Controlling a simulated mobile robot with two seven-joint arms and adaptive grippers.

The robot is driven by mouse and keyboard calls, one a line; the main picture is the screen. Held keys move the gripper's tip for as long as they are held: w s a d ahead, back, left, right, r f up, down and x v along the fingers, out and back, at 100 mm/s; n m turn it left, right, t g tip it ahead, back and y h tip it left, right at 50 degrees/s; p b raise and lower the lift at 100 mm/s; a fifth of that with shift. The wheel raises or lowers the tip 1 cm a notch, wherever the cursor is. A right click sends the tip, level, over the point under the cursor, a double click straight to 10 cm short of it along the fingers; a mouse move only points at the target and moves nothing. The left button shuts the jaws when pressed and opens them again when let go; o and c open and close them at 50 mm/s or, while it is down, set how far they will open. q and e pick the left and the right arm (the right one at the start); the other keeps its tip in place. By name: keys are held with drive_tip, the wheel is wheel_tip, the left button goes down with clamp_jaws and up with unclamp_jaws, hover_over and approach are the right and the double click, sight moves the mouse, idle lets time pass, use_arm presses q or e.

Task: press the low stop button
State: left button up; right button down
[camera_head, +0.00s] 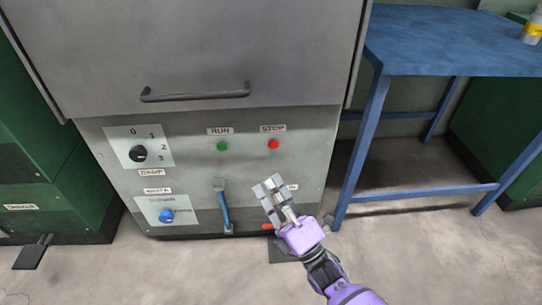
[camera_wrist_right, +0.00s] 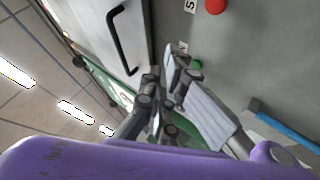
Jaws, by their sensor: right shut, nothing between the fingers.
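The grey machine panel has a red round button (camera_head: 273,144) under a STOP label (camera_head: 272,128). It also shows at the top edge of the right wrist view (camera_wrist_right: 215,5). Lower down, a small red patch (camera_head: 267,226) shows at the panel's bottom edge, beside my right gripper; I cannot tell what it is. My right gripper (camera_head: 270,188) is shut and empty, in front of the lower right panel, below the STOP button in the head view. It hides part of the panel and of a label there. Its fingers also show in the right wrist view (camera_wrist_right: 168,80). My left gripper is not in view.
A green button (camera_head: 222,147) sits left of the STOP button. A blue lever (camera_head: 225,207) is left of my gripper. Two knobs are farther left, black (camera_head: 138,153) and blue (camera_head: 166,216). A blue table (camera_head: 450,40) stands at the right.

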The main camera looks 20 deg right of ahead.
sight(273, 143)
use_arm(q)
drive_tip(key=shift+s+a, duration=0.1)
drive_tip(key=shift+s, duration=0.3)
use_arm(e)
drive_tip(key=shift+w+r, duration=0.1)
drive_tip(key=shift+r, duration=0.05)
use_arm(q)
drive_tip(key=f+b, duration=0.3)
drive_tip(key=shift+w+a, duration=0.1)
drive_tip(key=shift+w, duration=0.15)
use_arm(e)
drive_tip(key=w+d, duration=0.2)
drive_tip(key=w, duration=0.6)
drive_tip(key=shift+w+d, duration=0.15)
drive_tip(key=shift+d, duration=0.1)
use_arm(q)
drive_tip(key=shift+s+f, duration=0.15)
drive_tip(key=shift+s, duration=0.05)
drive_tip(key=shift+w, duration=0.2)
use_arm(e)
drive_tip(key=shift+w, duration=0.1)
